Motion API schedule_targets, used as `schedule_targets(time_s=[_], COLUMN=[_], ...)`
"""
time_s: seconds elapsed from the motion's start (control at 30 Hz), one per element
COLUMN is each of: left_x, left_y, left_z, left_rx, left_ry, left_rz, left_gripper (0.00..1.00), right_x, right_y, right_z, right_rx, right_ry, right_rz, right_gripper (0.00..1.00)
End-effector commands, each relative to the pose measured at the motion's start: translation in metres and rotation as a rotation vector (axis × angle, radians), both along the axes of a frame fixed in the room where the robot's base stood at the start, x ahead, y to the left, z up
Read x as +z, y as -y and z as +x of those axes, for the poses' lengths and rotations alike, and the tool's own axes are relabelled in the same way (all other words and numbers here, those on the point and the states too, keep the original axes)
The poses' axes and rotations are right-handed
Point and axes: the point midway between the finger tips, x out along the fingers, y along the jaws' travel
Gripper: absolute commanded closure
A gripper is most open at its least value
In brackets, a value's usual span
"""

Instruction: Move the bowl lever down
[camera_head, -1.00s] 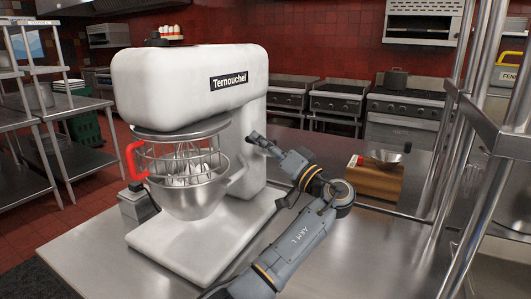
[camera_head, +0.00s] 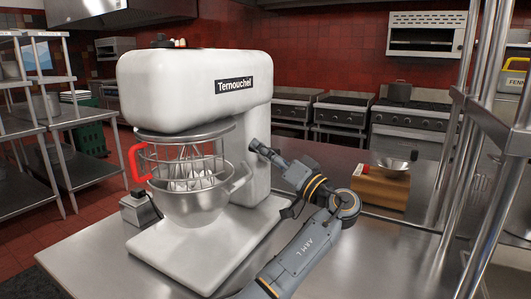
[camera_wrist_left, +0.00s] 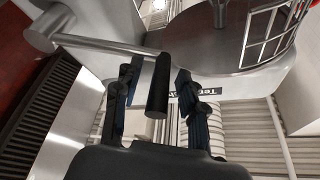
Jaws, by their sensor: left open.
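The white stand mixer (camera_head: 195,95) stands on the steel table with its metal bowl (camera_head: 190,203) under the head. In the left wrist view, the bowl lever shows as a metal rod (camera_wrist_left: 105,46) ending in a black handle grip (camera_wrist_left: 158,88). My left gripper (camera_head: 260,150) is at the mixer's right side. In the left wrist view its fingers (camera_wrist_left: 156,100) are open, one on each side of the black grip. I cannot tell whether they touch it. The lever is not clearly visible in the head view. My right gripper is out of view.
A wire guard with a red handle (camera_head: 138,162) surrounds the top of the bowl. A wooden box (camera_head: 378,188) with a metal bowl (camera_head: 391,166) on it stands on the table to the right. Metal shelf posts (camera_head: 465,130) rise at the right edge.

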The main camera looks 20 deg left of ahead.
Motion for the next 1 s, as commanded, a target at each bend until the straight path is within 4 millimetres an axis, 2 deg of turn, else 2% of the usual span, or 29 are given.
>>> schedule_targets(time_s=[0.17, 0.6, 0.8, 1.0], left_x=[-0.004, -0.032, -0.038, -0.038], left_y=[0.012, 0.087, 0.102, 0.104], left_z=[-0.005, -0.039, -0.046, -0.047], left_rx=[-0.002, -0.001, 0.0, 0.001], left_ry=[-0.001, -0.002, -0.001, 0.0], left_rz=[0.0, -0.002, -0.001, -0.001], left_gripper=[0.59, 0.59, 0.59, 0.59], right_x=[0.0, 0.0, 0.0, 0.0], right_y=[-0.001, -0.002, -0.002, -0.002], right_z=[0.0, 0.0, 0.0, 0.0], right_rx=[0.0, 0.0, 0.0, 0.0], right_ry=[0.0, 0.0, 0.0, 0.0], right_rz=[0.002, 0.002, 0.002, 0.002], right_gripper=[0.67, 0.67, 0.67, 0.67])
